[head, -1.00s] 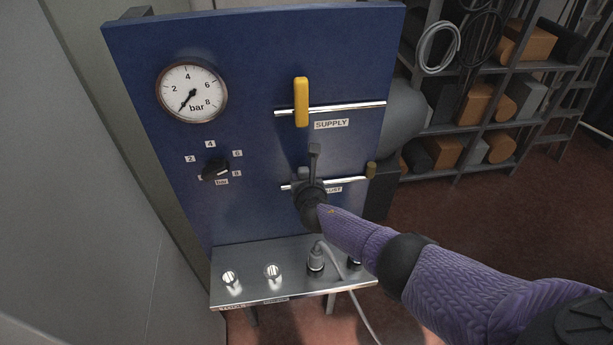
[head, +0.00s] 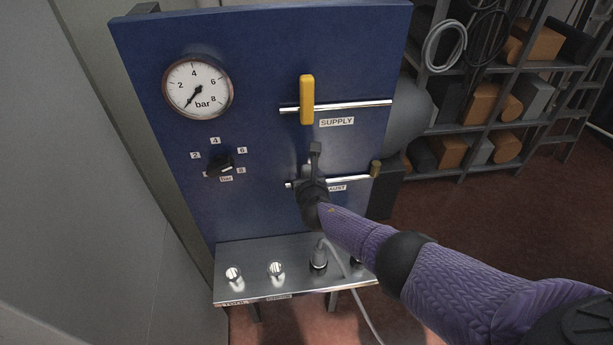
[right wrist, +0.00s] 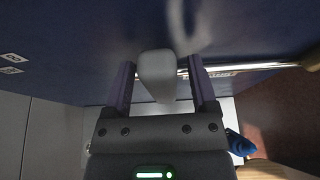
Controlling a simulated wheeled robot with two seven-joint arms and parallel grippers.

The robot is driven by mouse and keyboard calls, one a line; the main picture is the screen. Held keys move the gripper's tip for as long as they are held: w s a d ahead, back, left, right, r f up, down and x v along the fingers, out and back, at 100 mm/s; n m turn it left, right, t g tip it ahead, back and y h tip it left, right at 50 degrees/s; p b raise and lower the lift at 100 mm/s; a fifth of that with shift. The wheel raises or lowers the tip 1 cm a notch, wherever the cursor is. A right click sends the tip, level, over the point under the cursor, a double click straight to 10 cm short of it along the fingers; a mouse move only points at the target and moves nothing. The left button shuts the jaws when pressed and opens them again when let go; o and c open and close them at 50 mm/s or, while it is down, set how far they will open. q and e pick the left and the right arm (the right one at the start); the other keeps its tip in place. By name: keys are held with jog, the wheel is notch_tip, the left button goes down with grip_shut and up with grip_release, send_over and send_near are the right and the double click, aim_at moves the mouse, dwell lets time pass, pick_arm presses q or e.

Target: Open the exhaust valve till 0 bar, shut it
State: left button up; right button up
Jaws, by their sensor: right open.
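The exhaust valve's grey handle (head: 316,158) stands upright across its horizontal pipe on the blue panel; its lower part is hidden by my right gripper (head: 311,184). In the right wrist view the pale grey handle (right wrist: 157,72) lies between the two fingers of my right gripper (right wrist: 161,84), with gaps on both sides. The fingers are open around it. The EXHAUST label (head: 337,188) is partly covered. The pressure gauge (head: 197,88) has its needle at the lower left, below 2, at about 0 bar. My left gripper is out of view.
The yellow supply handle (head: 306,99) stands upright across its pipe above. A black selector knob (head: 219,166) is at left. A metal shelf (head: 245,287) with fittings and a plugged hose (head: 319,255) juts out below. Storage racks (head: 480,100) stand at right.

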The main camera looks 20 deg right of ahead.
jog(key=shift+s+r+p, duration=0.2)
jog(key=shift+r+p, duration=0.05)
jog(key=shift+p, duration=0.2)
jog(key=p+v, duration=0.5)
jog(key=v, duration=0.4)
jog(key=shift+s, duration=0.25)
jog(key=shift+a+f, duration=0.1)
